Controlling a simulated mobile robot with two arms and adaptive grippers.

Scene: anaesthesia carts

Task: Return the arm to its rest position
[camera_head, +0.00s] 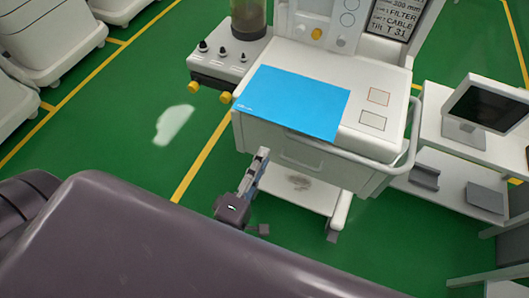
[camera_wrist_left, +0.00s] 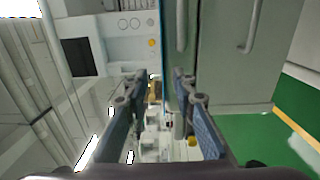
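My left gripper (camera_head: 262,154) is in front of the near side of the white anaesthesia cart, below its top in the head view. In the left wrist view its two blue-grey fingers (camera_wrist_left: 160,84) stand apart with a clear gap, and I see nothing held between them. Behind the gap are white machine parts and a thin blue edge. My right gripper is in neither view. A dark, smooth surface fills the lower left of the head view and hides the floor there.
The white cart (camera_head: 245,128) carries a blue sheet (camera_head: 292,102) and has a curved handrail (camera_head: 408,135) at right. Yellow knobs (camera_head: 225,97) stick out at its left. A side stand with a monitor (camera_head: 487,105) is at right. Green floor (camera_head: 110,125) lies open at left.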

